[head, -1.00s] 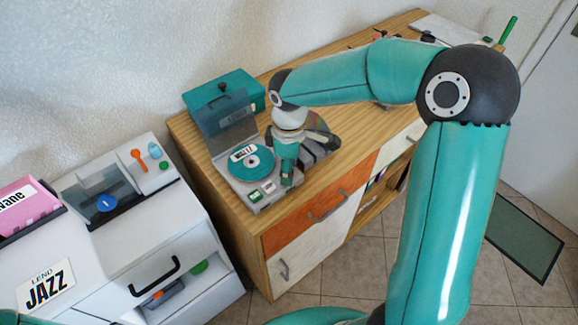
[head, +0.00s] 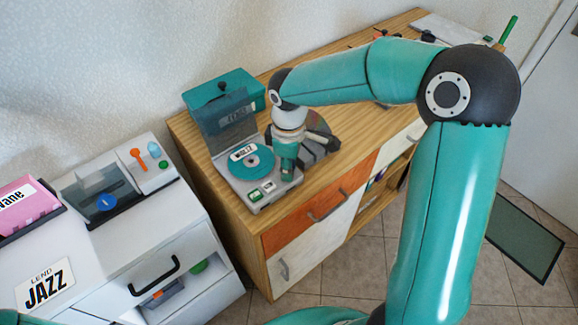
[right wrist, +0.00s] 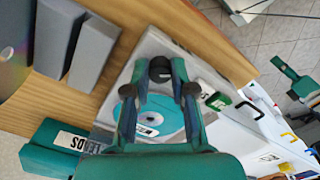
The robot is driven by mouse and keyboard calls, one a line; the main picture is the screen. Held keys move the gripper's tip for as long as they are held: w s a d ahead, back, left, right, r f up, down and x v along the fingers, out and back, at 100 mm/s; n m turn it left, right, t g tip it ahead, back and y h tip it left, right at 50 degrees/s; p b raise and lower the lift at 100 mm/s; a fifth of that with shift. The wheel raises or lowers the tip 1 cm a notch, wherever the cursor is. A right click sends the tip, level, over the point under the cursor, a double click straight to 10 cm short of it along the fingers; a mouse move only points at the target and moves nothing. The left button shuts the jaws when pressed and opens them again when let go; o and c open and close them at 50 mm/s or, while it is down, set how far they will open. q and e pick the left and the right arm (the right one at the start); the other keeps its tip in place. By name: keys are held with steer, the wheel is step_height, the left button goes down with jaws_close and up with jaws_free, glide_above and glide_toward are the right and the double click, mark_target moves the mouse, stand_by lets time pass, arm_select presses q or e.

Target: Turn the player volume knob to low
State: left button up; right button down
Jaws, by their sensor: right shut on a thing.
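The player (head: 232,183) is a grey box with its smoky lid raised, on the wooden cabinet's near left end. A teal disc (head: 262,158) labelled JAZZ lies on it; this disc also shows in the right wrist view (right wrist: 172,122). My right gripper (head: 287,176) points down at the player's right side. In the right wrist view its fingertips close around the dark round volume knob (right wrist: 160,70), so the gripper is shut on it. The head view hides the knob behind the gripper, and its setting cannot be read. My left gripper is not in view.
A teal box (head: 238,88) stands behind the player. Grey dividers (right wrist: 78,45) stand close to my right gripper on the cabinet top (head: 350,140). A white unit (head: 115,245) with a JAZZ label stands at the left. Small green and white buttons (head: 262,190) sit at the player's front.

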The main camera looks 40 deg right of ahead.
steer(key=m+b, duration=0.1)
steer(key=m, duration=0.2)
steer(key=shift+m+b, duration=0.4)
steer(key=shift+m, duration=0.7)
steer(key=c, duration=1)
jaws_free()
step_height(320, 180, up, 12)
